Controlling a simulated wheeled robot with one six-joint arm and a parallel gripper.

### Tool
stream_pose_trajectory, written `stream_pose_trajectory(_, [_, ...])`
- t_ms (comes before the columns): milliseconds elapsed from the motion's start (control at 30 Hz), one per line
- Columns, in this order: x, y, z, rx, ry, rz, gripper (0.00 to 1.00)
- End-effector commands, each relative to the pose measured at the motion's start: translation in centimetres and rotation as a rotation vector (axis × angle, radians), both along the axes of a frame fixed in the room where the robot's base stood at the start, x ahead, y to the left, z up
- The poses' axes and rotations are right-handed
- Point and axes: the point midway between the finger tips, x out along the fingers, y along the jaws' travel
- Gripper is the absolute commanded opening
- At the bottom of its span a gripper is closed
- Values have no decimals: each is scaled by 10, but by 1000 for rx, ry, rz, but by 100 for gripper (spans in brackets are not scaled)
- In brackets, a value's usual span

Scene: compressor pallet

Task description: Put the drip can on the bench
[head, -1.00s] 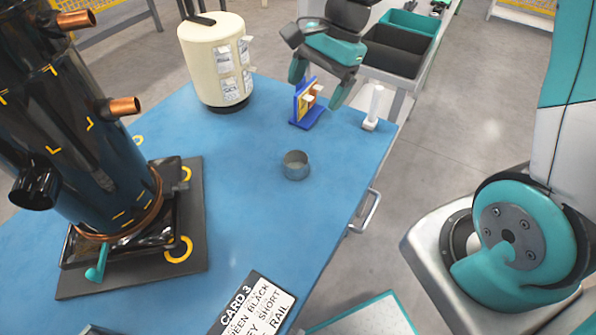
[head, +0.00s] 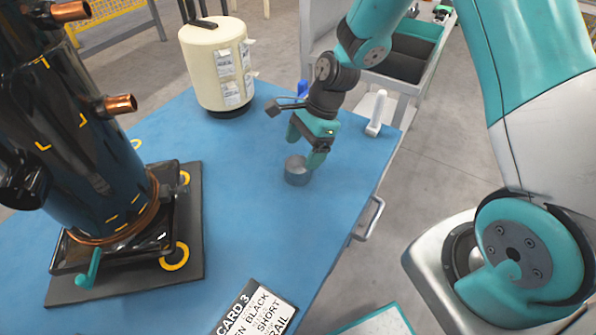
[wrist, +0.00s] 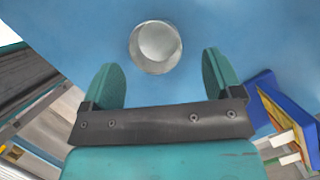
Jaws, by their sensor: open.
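The drip can (head: 297,172) is a small grey open-topped cup standing upright on the blue bench (head: 250,210). It also shows in the wrist view (wrist: 156,48), its round mouth just beyond my fingertips and between their lines. My gripper (head: 304,152) has teal fingers and is open and empty, close above and behind the can in the head view. In the wrist view my gripper (wrist: 160,72) has a finger on either side, with a wide gap. One finger partly overlaps the can in the head view; I cannot tell whether it touches.
A black compressor (head: 95,150) with copper stubs stands on a dark plate at left. A cream cylinder (head: 215,65) stands at the back. A blue rack (wrist: 285,110) and white post (head: 376,113) are near my gripper. A printed card (head: 258,310) lies in front.

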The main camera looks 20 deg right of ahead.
Motion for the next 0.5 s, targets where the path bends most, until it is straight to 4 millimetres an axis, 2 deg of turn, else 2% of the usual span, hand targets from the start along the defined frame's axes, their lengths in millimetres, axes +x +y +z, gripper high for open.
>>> stream_pose_trajectory(300, [-8, 16, -41, 0, 3, 1, 85])
stream_pose_trajectory(500, [-8, 19, -48, -1, 0, 0, 85])
